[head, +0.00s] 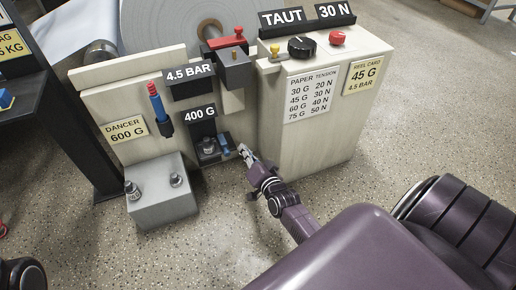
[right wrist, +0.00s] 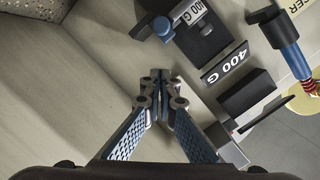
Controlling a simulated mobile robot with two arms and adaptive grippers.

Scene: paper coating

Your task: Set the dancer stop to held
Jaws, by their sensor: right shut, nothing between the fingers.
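A yellow sign (head: 124,130) reads DANCER 600 G. Right of it, a blue rod with a red top (head: 156,100) stands upright in a black bracket on the pale panel; the rod also shows in the right wrist view (right wrist: 288,58). Under a 400 G sign (head: 199,114) is a black holder with a small blue piece (head: 225,143) at its right; a blue piece also shows in the right wrist view (right wrist: 163,27). No part is labelled as the stop. My right gripper (head: 243,150) is shut and empty, just right of the blue piece. My left gripper is not in view.
A grey block (head: 160,205) with metal weights stands in front of the panel. The pale cabinet (head: 305,150) at right carries a black knob (head: 301,47), a red button (head: 337,38) and a tension chart. A paper roll (head: 170,25) is behind. The floor at right is clear.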

